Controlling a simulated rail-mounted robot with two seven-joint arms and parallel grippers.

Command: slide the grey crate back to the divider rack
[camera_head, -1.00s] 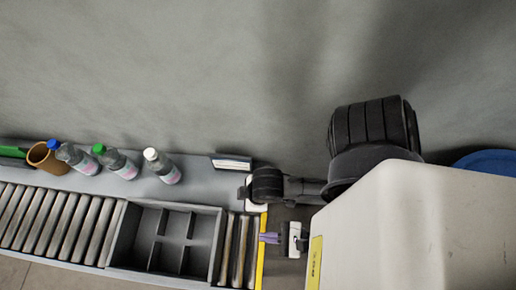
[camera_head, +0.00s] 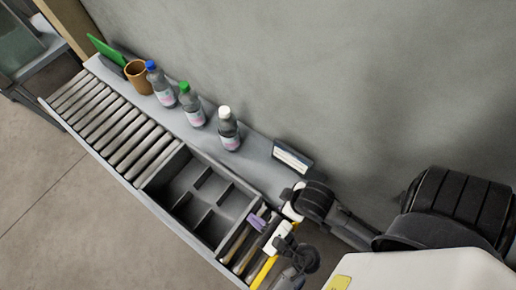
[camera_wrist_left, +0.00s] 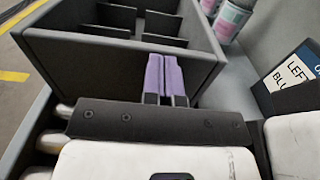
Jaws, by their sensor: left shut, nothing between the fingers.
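The grey crate (camera_head: 180,178) sits on the roller conveyor, with upright dividers (camera_head: 203,190) inside it. I cannot make out a separate divider rack. My left gripper (camera_head: 258,220) is over the rollers at the crate's right end. Its purple fingers are shut together and empty. In the left wrist view, the fingers (camera_wrist_left: 165,76) point at the crate's near end wall (camera_wrist_left: 90,68) and cover part of it. I cannot tell whether they touch it. My right gripper is not in view.
Bare rollers (camera_head: 103,112) lie left of the crate. Along the back ledge stand an orange-brown cup (camera_head: 138,77) and bottles with blue (camera_head: 162,88), green (camera_head: 191,106) and white (camera_head: 229,131) caps. A label sign (camera_head: 292,157) stands right of them. A yellow strip (camera_head: 263,272) marks the conveyor's right end.

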